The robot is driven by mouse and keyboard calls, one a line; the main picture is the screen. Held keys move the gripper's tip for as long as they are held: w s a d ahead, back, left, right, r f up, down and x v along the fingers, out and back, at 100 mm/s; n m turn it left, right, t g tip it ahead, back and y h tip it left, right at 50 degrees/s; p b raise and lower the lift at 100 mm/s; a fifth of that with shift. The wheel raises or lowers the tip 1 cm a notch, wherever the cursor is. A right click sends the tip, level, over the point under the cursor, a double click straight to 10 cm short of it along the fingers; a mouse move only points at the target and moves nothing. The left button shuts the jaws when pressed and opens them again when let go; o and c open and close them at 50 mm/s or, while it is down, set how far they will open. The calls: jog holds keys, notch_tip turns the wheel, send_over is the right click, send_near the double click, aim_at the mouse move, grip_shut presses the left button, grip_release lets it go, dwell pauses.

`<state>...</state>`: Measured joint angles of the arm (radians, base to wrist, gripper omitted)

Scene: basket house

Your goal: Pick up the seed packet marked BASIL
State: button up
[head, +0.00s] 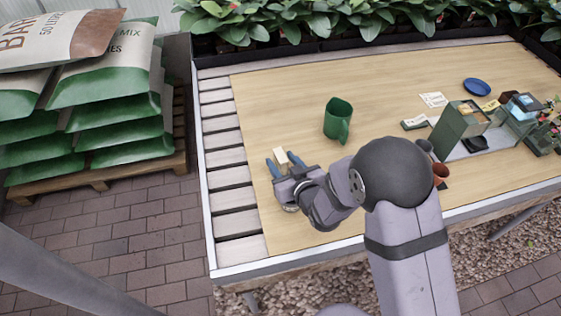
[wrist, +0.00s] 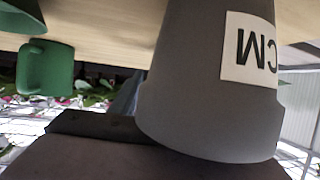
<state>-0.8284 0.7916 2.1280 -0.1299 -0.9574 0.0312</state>
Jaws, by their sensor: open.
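No lettering reading BASIL can be made out, so I cannot tell which thing is that seed packet. Small white printed cards (head: 433,99) lie flat on the right part of the table. My gripper (head: 281,159) is open over the table's left part, far from these cards. A small pale block (head: 280,154) shows between its fingers; I cannot tell whether it lies on the table or belongs to the hand. In the wrist view a grey tapered body (wrist: 200,100) with a white label lettered "CM" fills the middle; I cannot tell what it is.
A blue plate (head: 477,87), a dark green holder with a card (head: 415,123) and a crowded green-sided box (head: 449,135) are at the right.

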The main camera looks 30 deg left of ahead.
aim_at(282, 158)
grip_shut()
jog(key=shift+r, duration=5.05)
